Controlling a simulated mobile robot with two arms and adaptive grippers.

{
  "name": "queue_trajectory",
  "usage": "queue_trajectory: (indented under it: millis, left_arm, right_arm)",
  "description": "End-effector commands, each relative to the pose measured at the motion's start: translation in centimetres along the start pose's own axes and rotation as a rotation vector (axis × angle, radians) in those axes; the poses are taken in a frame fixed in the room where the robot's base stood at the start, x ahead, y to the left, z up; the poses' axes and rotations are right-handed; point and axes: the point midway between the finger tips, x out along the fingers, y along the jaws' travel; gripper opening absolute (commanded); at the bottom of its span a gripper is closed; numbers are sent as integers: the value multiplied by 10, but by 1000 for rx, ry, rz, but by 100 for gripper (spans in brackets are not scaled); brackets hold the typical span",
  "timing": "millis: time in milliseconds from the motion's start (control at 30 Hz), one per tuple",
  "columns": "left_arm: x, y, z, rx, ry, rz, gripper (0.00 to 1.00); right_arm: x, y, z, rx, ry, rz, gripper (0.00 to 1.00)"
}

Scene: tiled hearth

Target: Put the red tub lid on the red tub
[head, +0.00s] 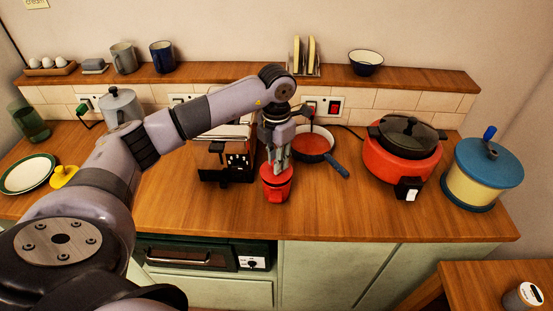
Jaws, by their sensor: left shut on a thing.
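The red tub (277,192) stands upright on the wooden counter, near the middle and close to the front edge. The red tub lid (277,174) is at the top of the tub, directly under my left gripper (280,167). My left gripper points down and is shut on the lid. The lid and tub look lined up, but I cannot tell whether the lid rests fully on the rim. The fingers partly hide the lid. My right gripper is not in view.
A black appliance (238,158) stands left of the tub. A red cooker (399,160) and a cream pot with blue lid (484,173) are farther right. Counter (335,212) right of the tub is clear.

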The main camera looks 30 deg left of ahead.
Motion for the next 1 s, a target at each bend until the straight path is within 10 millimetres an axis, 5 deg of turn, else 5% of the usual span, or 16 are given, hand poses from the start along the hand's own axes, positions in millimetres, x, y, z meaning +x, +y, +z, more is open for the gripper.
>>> queue_trajectory:
  millis: [1000]
  left_arm:
    - [15,0,0,0,1,0,0]
  right_arm:
    - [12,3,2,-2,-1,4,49]
